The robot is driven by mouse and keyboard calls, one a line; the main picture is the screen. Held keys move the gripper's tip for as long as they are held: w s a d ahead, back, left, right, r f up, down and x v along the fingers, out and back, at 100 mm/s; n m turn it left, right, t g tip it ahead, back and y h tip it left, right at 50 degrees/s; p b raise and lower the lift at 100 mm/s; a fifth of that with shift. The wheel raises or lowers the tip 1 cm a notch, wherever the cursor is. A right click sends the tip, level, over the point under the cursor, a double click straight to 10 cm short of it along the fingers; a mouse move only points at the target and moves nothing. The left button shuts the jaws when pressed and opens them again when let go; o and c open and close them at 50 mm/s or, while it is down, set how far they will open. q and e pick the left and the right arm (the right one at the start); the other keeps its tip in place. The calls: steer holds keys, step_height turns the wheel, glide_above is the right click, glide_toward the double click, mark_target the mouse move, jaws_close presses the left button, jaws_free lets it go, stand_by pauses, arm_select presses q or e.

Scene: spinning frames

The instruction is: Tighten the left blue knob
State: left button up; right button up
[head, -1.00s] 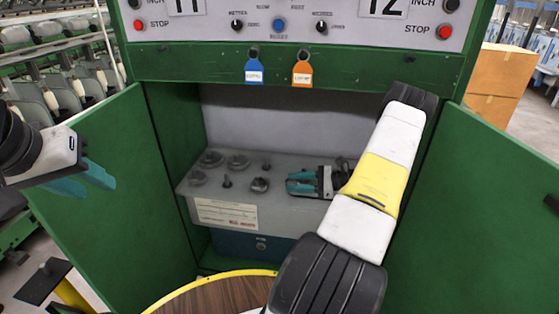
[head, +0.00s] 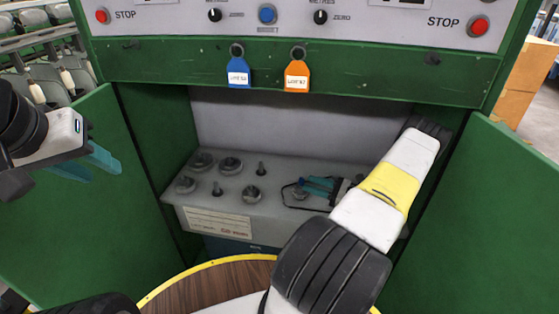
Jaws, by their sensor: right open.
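Inside the open green cabinet, several grey and dark knobs stand on a grey box (head: 262,168); none there looks clearly blue. A round blue button or knob (head: 267,14) is on the upper panel. A blue tag (head: 238,72) hangs left of an orange tag (head: 296,76) on the green beam. My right gripper (head: 308,187) has teal fingers, open and empty. It is over the box's right part, right of the nearest knob (head: 253,194) and apart from it. My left gripper (head: 92,166) is open and empty in front of the left door.
Green doors stand open at left (head: 60,205) and right (head: 490,220). My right forearm hides the box's right end. A round wooden top with a yellow rim (head: 205,270) is in front. A dark looped outline lies around my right gripper on the box. A cardboard box (head: 527,75) stands far right.

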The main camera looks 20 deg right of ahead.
steer(key=x, duration=0.7)
steer(key=shift+w+a, duration=0.2)
steer(key=shift+w, duration=0.05)
jaws_close()
